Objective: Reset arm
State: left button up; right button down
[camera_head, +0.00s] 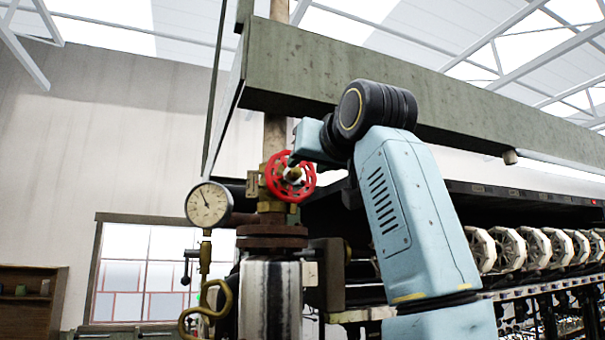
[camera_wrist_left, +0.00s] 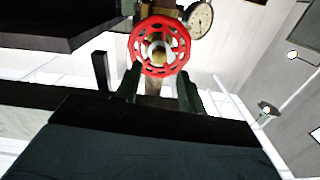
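A red valve wheel (camera_head: 290,177) with a brass hub is mounted on a vertical pipe in the head view. It also shows at the top middle of the left wrist view (camera_wrist_left: 160,46). My left arm, pale blue with black joints, bends over toward the wheel. My left gripper (camera_wrist_left: 158,80) is open, its two dark fingers apart on either side of the wheel's lower part. I cannot tell whether they touch the rim. In the head view the fingers are hard to make out against the wheel. My right gripper is in neither view.
A pressure gauge (camera_head: 209,204) sticks out left of the pipe. A grey-green beam (camera_head: 350,75) runs overhead, above my arm. A row of pale reels (camera_head: 507,249) lines the machine at right. A wooden shelf (camera_head: 30,312) stands at far left.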

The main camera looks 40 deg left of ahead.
pick_arm(q)
jog(key=shift+s+d, duration=0.2)
jog(key=shift+d, duration=0.25)
